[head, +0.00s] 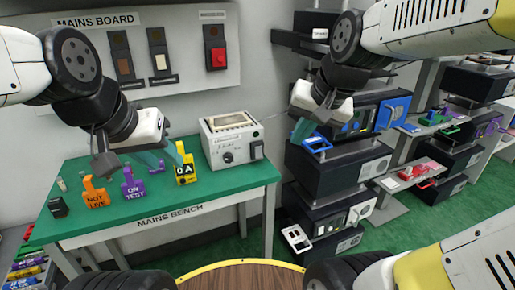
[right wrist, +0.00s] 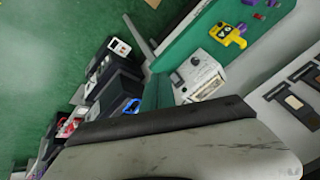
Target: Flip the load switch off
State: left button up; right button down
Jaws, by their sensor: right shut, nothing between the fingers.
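The mains board (head: 150,45) on the back wall carries two dark switch plates (head: 122,55) (head: 159,52) and a third plate with a red switch (head: 217,52). A white instrument (head: 232,140) with a knob and a dark panel stands on the green bench (head: 225,187); it also shows in the right wrist view (right wrist: 198,76). I cannot read which switch is labelled load. My left gripper (head: 138,150) is open and empty above the bench, left of the instrument. My right gripper (head: 302,130) is shut and empty, right of the instrument and apart from it.
Orange (head: 95,192), purple (head: 132,184) and yellow (head: 185,167) tags stand on the bench, left of the instrument. Dark equipment racks (head: 335,165) stand to the right, one with a blue handle (head: 317,143). Green floor lies between bench and racks.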

aim_at(259, 152)
jog(key=w+a+f+m+g, duration=0.1)
jog(key=w+f+m, duration=0.4)
jog(key=w, duration=0.6)
jog(key=w+a+f+m+g+h, duration=0.1)
jog(key=w+f+m, duration=0.5)
jog(key=w+f, duration=0.3)
jog(key=w, duration=0.3)
jog(key=shift+a+f+m, duration=0.2)
jog(key=shift+a+m, duration=0.1)
jog(key=shift+a, duration=0.1)
jog(key=x, duration=1)
jog(key=shift+d+f, duration=0.1)
jog(key=shift+w+a+f, duration=0.1)
jog(key=shift+w+a, duration=0.1)
jog(key=shift+w, duration=0.4)
jog(key=shift+w+a, duration=0.2)
jog(key=shift+w, duration=0.35)
jog(key=shift+w+a, duration=0.2)
jog(key=shift+w, duration=0.5)
jog(key=shift+f, duration=0.1)
